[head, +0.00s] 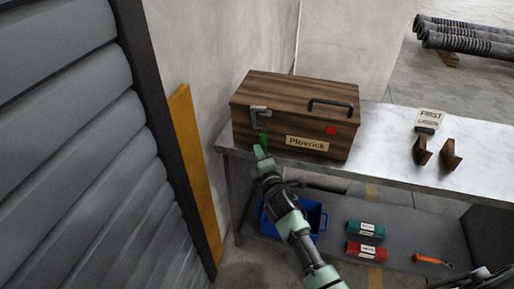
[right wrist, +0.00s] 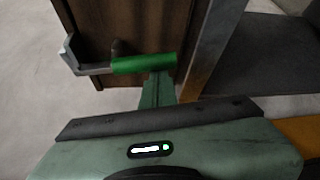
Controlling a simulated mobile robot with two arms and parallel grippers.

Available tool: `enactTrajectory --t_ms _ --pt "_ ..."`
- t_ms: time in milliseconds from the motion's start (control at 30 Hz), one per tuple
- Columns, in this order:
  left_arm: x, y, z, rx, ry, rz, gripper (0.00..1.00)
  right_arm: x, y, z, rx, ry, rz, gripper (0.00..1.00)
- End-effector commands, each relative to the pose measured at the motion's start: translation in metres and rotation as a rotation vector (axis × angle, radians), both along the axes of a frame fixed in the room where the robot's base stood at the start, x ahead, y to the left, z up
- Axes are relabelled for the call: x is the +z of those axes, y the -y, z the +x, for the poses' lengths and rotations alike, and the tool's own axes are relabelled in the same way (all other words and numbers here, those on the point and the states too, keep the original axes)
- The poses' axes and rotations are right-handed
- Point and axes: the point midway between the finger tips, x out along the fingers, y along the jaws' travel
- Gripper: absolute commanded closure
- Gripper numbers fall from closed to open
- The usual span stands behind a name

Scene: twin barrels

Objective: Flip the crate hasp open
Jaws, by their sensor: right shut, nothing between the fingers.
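The wooden crate (head: 295,115), labelled "Plovrick", stands on the left end of the white table. Its grey metal hasp (head: 259,112) is on the left part of the front face, with a green grip (head: 262,138) pointing down. In the right wrist view, the hasp's metal arm (right wrist: 92,69) and green grip (right wrist: 143,64) lie just beyond the fingertips. My right gripper (head: 260,152) is shut and empty, just below the grip. In the right wrist view its fingers (right wrist: 158,86) meet the grip's edge in the picture; I cannot tell whether they touch. My left gripper is not in view.
The table top (head: 390,150) is clear between crate and two brown blocks (head: 422,151) near a "First Green" sign (head: 430,119). The lower shelf holds a blue bin (head: 317,215), teal and red boxes (head: 366,251) and an orange tool (head: 430,260). A shutter (head: 70,150) stands left.

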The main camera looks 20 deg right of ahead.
Motion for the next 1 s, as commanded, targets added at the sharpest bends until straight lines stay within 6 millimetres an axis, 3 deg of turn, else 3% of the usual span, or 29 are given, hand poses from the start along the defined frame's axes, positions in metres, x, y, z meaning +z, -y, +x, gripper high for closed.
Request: enactTrajectory --t_ms 33,200,400,1000 --pt "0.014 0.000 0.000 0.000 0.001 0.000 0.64 0.007 0.004 -0.001 -0.003 -0.020 -0.028 1.00" --pt "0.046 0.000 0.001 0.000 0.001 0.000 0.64 0.011 0.010 -0.005 -0.002 -0.097 -0.144 1.00" --pt "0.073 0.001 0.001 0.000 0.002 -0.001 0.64 0.010 0.019 -0.011 -0.002 -0.201 -0.303 1.00" --pt "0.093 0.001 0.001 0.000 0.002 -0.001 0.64 0.017 0.035 -0.022 -0.004 -0.193 -0.286 1.00"
